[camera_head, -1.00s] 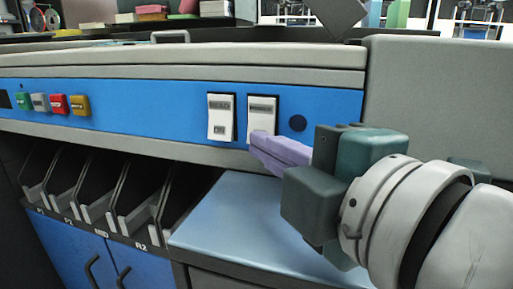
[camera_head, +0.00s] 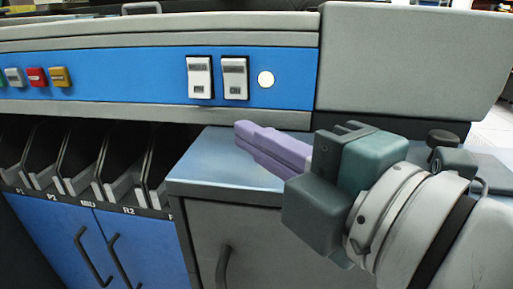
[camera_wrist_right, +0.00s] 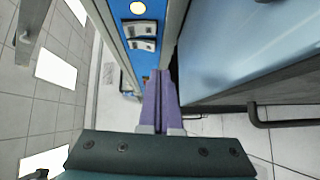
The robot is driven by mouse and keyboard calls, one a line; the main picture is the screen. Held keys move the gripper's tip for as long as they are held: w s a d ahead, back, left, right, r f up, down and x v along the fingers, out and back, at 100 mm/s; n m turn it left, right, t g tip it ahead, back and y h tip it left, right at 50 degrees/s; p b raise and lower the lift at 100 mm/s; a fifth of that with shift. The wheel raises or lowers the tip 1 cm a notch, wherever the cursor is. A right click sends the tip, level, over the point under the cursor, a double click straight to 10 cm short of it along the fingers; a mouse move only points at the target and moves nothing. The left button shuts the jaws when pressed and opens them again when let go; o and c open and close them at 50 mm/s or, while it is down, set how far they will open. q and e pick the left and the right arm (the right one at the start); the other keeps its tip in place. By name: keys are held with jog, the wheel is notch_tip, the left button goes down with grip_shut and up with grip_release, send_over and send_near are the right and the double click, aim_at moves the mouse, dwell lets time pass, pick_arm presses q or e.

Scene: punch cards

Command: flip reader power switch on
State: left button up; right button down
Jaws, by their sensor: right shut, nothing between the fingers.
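Two white rocker switches stand side by side on the reader's blue panel (camera_head: 130,78): a left one (camera_head: 200,78) and a right one (camera_head: 235,78). The lamp (camera_wrist_right: 138,8) and both switches also show at the top of the wrist view. My right gripper (camera_head: 243,131) has its purple fingers shut and empty. It is below the switches, apart from them, in front of the panel's lower edge. My left gripper is out of view.
A row of coloured buttons (camera_head: 38,77) is at the panel's left. Below are card pockets (camera_head: 75,160) and blue cabinet doors (camera_head: 75,230). A pale blue shelf top (camera_head: 205,160) lies below the fingers. A grey housing (camera_head: 410,60) stands at the right.

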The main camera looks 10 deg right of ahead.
jog(key=shift+s+d, duration=0.85)
jog(key=shift+d, duration=0.2)
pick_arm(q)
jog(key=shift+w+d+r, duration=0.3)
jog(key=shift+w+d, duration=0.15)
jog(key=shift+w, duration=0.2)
pick_arm(e)
jog(key=v, duration=0.3)
jog(key=shift+s+f, duration=0.1)
jog(key=shift+f, duration=0.15)
jog(key=shift+a, duration=0.1)
